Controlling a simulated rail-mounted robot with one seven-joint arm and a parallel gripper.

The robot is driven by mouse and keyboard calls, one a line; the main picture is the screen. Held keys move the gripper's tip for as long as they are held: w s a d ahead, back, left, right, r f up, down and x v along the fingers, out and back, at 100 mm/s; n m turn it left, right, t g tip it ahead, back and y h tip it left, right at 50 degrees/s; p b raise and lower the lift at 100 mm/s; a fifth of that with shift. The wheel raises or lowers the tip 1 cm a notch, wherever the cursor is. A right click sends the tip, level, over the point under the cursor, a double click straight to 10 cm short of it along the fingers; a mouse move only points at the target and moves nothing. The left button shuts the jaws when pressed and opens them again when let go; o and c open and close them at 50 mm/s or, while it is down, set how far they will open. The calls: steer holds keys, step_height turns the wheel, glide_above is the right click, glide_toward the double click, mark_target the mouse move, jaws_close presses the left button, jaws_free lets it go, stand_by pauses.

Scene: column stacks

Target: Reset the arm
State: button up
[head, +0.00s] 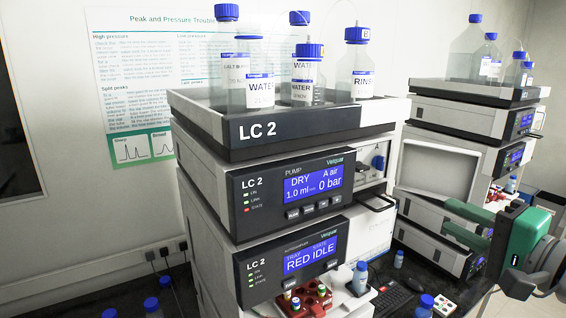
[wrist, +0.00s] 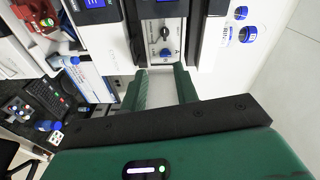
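My gripper (head: 452,219) is at the right of the head view, in front of the right-hand stack. Its green fingers point left. In the wrist view my gripper (wrist: 160,72) has its two green fingers apart with nothing between them. Beyond the fingertips is a pale panel with a dark knob and a blue-capped part (wrist: 165,52). The rest of my arm is mostly out of the head view.
The LC 2 stack (head: 285,136) carries capped bottles on its top tray. Its displays read "DRY" and "RED IDLE". A second stack (head: 470,120) stands right. A red vial tray (head: 306,298), blue-capped bottles and a keyboard (head: 391,299) are low down.

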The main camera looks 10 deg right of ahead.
steer(key=w+a+r+n+t+h+p, duration=0.1)
steer(key=w+a+r+n+h+p, duration=0.2)
steer(key=a, duration=0.7)
steer(key=a+r+n+t+h+p, duration=0.15)
steer(key=a+r+n, duration=0.35)
steer(key=a, duration=0.6)
steer(key=s+a+r+n+t+p, duration=0.2)
steer(key=s+a+r+n+t, duration=0.1)
steer(key=s+a+r, duration=0.4)
steer(key=s+a+r+n+t+p, duration=0.2)
steer(key=s+a+r+n+t, duration=0.15)
steer(key=s+a, duration=0.5)
step_height(320, 180, down, 17)
steer(key=w+g+b, duration=0.1)
steer(key=b, duration=1.6)
steer(key=shift+w+a+f+m, duration=0.15)
steer(key=shift+w+a+m, duration=0.2)
steer(key=shift+w+a, duration=0.05)
steer(key=shift+y, duration=0.25)
steer(key=shift+c, duration=0.2)
